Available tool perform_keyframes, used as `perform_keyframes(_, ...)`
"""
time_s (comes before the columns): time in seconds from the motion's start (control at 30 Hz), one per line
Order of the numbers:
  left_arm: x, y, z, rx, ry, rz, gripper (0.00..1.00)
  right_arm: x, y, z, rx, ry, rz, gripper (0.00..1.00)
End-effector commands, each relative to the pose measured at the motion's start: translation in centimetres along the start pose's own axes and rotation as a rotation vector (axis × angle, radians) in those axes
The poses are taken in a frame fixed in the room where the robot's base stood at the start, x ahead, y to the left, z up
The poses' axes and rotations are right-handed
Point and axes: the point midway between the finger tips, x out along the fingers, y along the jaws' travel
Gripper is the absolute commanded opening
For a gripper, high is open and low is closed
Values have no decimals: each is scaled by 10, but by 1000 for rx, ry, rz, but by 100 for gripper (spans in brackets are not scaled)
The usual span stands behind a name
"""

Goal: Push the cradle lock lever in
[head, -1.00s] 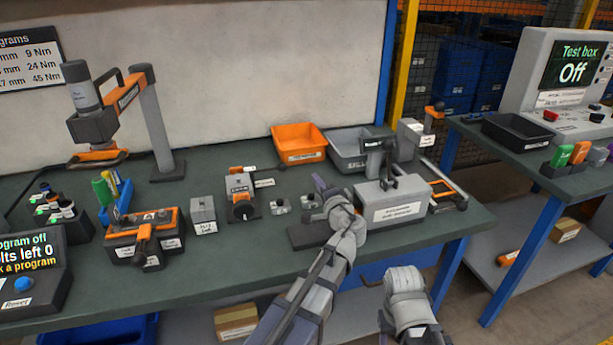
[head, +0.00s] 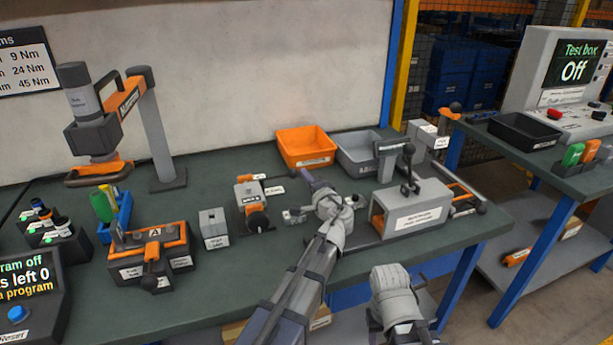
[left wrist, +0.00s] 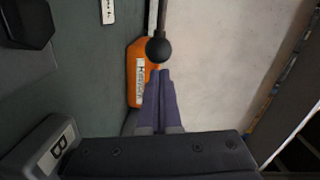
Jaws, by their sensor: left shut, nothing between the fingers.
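My left gripper (head: 308,181) is shut and empty, with its purple fingers held above the bench right of the orange-and-grey fixture (head: 247,195). The left wrist view shows the shut fingertips (left wrist: 161,75) just below a black ball knob on a thin rod (left wrist: 159,48); I cannot tell whether they touch. Beside the knob is an orange body with a white label (left wrist: 137,78). I cannot tell for sure which lever this is. A black-knobbed lever (head: 408,152) also stands on the grey labelled box (head: 420,213) to the right. My right gripper's fingers do not show.
An orange bin (head: 305,150) and a grey bin (head: 360,155) stand behind. The orange-topped fixture marked A (head: 155,240) and a small grey block (head: 214,225) are to the left. A block marked B (left wrist: 50,150) is at lower left in the wrist view.

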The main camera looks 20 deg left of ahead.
Motion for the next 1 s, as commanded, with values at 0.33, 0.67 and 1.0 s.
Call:
perform_keyframes(0.33,0,-3,15,0,-3,-1,0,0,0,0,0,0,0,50)
perform_keyframes(0.67,2,-7,34,-1,-4,-1,0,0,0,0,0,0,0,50)
perform_keyframes(1.0,5,-10,23,0,-3,-1,0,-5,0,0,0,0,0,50)
